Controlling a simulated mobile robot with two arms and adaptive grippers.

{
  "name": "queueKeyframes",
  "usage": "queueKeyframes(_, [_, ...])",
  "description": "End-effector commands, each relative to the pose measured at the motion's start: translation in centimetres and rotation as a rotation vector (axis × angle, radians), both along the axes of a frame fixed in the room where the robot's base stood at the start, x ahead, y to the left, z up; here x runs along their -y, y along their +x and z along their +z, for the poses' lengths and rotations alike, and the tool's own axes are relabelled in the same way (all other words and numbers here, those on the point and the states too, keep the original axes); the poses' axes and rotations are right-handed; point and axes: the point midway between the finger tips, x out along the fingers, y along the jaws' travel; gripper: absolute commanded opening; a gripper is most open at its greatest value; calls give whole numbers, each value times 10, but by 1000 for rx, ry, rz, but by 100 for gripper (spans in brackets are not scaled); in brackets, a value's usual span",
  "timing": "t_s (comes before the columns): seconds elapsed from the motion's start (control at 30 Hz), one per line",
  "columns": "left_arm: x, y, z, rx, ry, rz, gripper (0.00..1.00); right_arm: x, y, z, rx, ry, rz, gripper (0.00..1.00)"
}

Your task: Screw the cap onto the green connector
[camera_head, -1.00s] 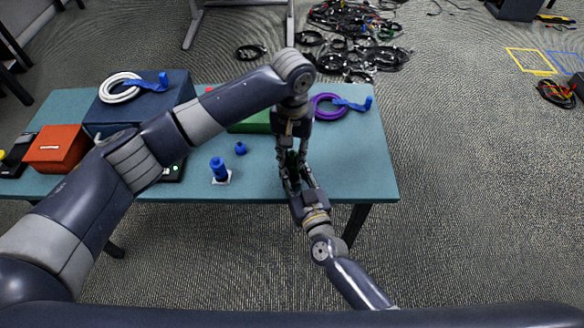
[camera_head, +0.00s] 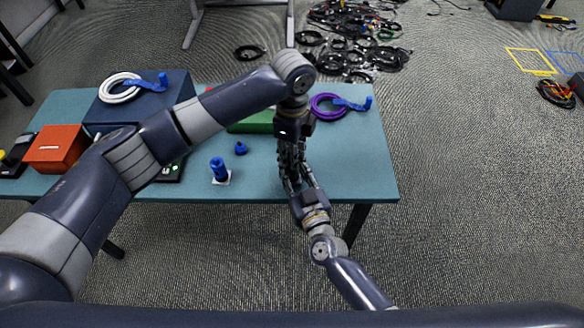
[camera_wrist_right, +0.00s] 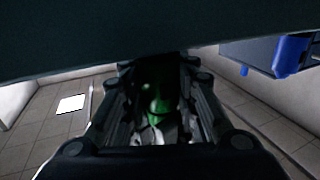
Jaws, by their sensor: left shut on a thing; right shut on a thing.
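My left gripper (camera_head: 291,160) points down over the right half of the table, and my right gripper (camera_head: 293,184) reaches up to meet it from the front. The fingers of both overlap in the head view. In the right wrist view a green piece (camera_wrist_right: 157,102), which looks like the green connector, sits between the fingers of my right gripper (camera_wrist_right: 156,125), which are shut on it. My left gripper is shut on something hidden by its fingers. The cap cannot be made out, nor can I tell whether cap and connector touch.
The teal table (camera_head: 350,170) has free room at its right end. A blue connector (camera_head: 219,170) on a white base and a small blue cap (camera_head: 240,148) stand left of the grippers.

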Motion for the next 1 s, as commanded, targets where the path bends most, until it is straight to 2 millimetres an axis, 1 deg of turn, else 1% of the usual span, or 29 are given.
queueKeyframes(0.1, [0, 0, 0, 2, -1, -205, 0, 0, 0, -1, -1, 0, 1, 0])
queueKeyframes(0.3, [0, 0, 0, 1, 1, -534, 0, 0, 0, -1, -1, 0, 1, 0])
queueKeyframes(0.37, [0, 0, 0, 0, 0, -591, 0, 0, 0, -1, -1, 0, 1, 0])
queueKeyframes(0.5, [0, 0, 0, 0, 0, -582, 0, 0, 0, -1, -1, 0, 1, 0])
queueKeyframes(0.53, [0, 0, 0, 0, 0, -581, 31, 0, 0, -1, -1, 0, 1, 0])
queueKeyframes(0.57, [0, 0, 0, 0, 0, -581, 37, 0, 0, -1, -1, 0, 1, 0])
queueKeyframes(0.6, [0, 0, 0, 0, 0, -581, 46, 0, 0, -1, -1, 0, 1, 0])
queueKeyframes(0.9, [0, 0, 0, 0, 0, -579, 47, 0, 0, -1, -1, 0, 1, 0])
queueKeyframes(1.0, [0, 0, 3, 1, 0, -579, 47, 0, 0, -1, -1, 0, 1, 0])
